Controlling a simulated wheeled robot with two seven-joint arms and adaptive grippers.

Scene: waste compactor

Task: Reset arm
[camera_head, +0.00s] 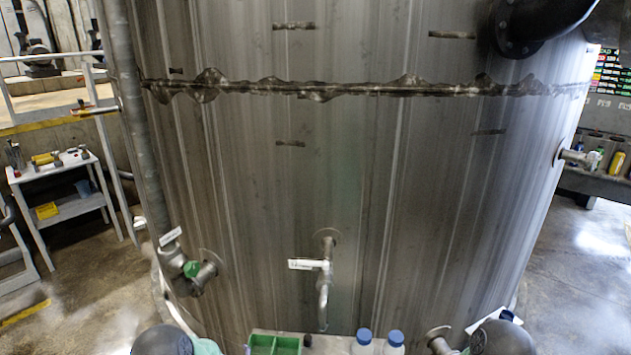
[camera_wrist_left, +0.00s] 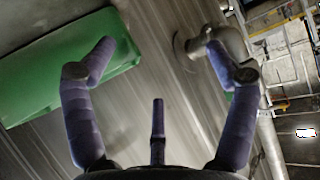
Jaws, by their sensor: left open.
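A green tray (camera_wrist_left: 40,85) shows behind the left finger, and a metal pipe fitting (camera_wrist_left: 232,40) behind the right finger. I cannot tell whether either finger touches them. In the head view, rounded dark parts of my arms show at the bottom left and bottom right edges. Neither gripper's fingers are visible there.
A large metal tank (camera_head: 340,180) fills the head view, with a small tap (camera_head: 325,275) and a valve with a green part (camera_head: 192,270). A green tray (camera_head: 275,344) and two blue-capped bottles (camera_head: 364,338) (camera_head: 395,340) stand at the bottom. A cart (camera_head: 65,207) stands left.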

